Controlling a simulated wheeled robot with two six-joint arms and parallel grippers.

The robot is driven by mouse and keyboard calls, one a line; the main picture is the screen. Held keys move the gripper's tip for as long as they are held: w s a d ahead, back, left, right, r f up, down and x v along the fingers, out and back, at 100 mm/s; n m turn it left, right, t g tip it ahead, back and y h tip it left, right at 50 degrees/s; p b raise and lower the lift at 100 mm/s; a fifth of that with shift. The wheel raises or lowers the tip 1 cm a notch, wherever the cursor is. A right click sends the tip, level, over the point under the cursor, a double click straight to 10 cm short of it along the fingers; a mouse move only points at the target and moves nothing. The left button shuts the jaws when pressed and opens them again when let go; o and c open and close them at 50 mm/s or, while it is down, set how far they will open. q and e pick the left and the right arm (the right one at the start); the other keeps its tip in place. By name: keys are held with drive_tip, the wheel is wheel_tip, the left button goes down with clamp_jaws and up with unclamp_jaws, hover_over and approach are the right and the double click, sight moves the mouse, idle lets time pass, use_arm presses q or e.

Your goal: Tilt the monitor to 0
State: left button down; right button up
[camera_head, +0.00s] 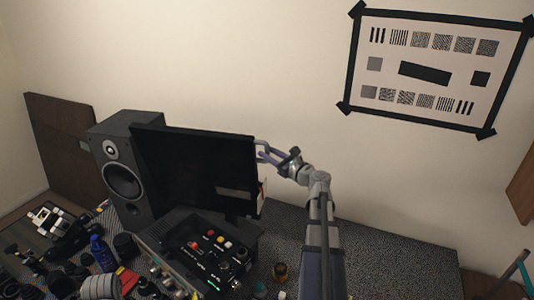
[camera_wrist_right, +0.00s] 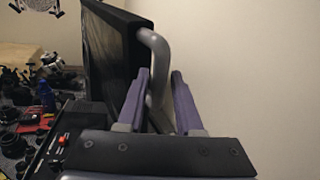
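The monitor (camera_head: 190,165) is a black flat screen standing behind a control box, in front of a dark speaker. In the right wrist view its edge (camera_wrist_right: 132,45) is seen side-on, with a grey curved handle (camera_wrist_right: 157,62) coming off it. My right gripper (camera_head: 262,152) is at the monitor's right edge. In the right wrist view its purple fingers (camera_wrist_right: 163,80) are apart, with the handle between or just beyond them; I cannot tell if they touch it. My left gripper is not in view.
A speaker (camera_head: 122,170) stands left of the monitor. A control box (camera_head: 205,255) with buttons sits in front of it. A blue bottle (camera_head: 102,253) and several small parts crowd the left. The grey table (camera_head: 390,260) is clear at right. A test chart (camera_head: 435,70) hangs on the wall.

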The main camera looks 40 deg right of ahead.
drive_tip(key=shift+w, duration=0.45)
drive_tip(key=shift+c, duration=0.2)
clamp_jaws()
idle(0.5)
idle(0.4)
